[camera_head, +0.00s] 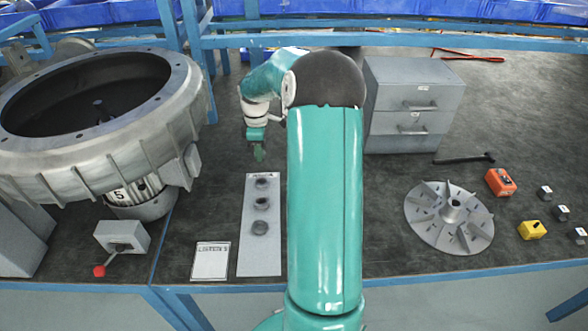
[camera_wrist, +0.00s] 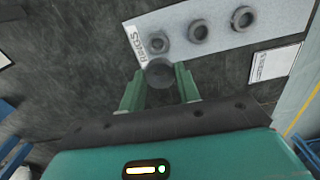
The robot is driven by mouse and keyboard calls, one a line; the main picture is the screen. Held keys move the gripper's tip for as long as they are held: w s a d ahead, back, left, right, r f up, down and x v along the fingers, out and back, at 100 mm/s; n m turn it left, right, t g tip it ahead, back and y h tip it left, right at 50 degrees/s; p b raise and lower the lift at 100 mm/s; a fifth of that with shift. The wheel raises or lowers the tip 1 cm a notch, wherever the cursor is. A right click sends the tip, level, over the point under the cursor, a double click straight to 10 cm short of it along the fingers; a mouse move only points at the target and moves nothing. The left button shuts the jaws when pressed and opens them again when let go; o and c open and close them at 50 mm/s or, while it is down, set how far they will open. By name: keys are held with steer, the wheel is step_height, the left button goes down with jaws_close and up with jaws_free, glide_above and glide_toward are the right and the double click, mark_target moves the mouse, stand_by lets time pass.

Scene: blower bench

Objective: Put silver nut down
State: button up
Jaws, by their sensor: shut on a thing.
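My gripper (camera_wrist: 161,82) is shut on a dark grey round piece, the silver nut (camera_wrist: 159,72), held between the tips of its two green fingers. In the head view my gripper (camera_head: 258,152) hangs just beyond the far end of a pale board (camera_head: 257,258), and I cannot make out the nut there. The board also shows in the wrist view (camera_wrist: 222,32), with lettering at its near end. The nut overlaps the board's edge in that view; I cannot tell its height above the bench.
Three dark rings (camera_head: 261,204) sit in a row on the board. A paper card (camera_head: 211,260) lies left of it. A large blower housing (camera_head: 110,120) stands at left, grey drawers (camera_head: 412,105) at back right, and a finned impeller (camera_head: 450,216) at right.

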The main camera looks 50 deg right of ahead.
steer(key=s+d+f, duration=0.1)
steer(key=d+f, duration=0.2)
steer(key=d, duration=0.1)
steer(key=s+d+f, duration=0.2)
steer(key=d+f, duration=0.1)
steer(key=d, duration=0.1)
steer(key=s+d+f, duration=0.2)
steer(key=d+f, duration=0.1)
steer(key=d, duration=0.1)
steer(key=shift+d+f, duration=0.25)
steer(key=shift+d, duration=0.1)
steer(key=f, duration=0.3)
steer(key=shift+d+f, duration=0.1)
steer(key=shift+d, duration=0.25)
steer(key=shift+f, duration=0.35)
steer(key=shift+f, duration=0.25)
steer(key=o, duration=1)
steer(key=shift+f, duration=0.1)
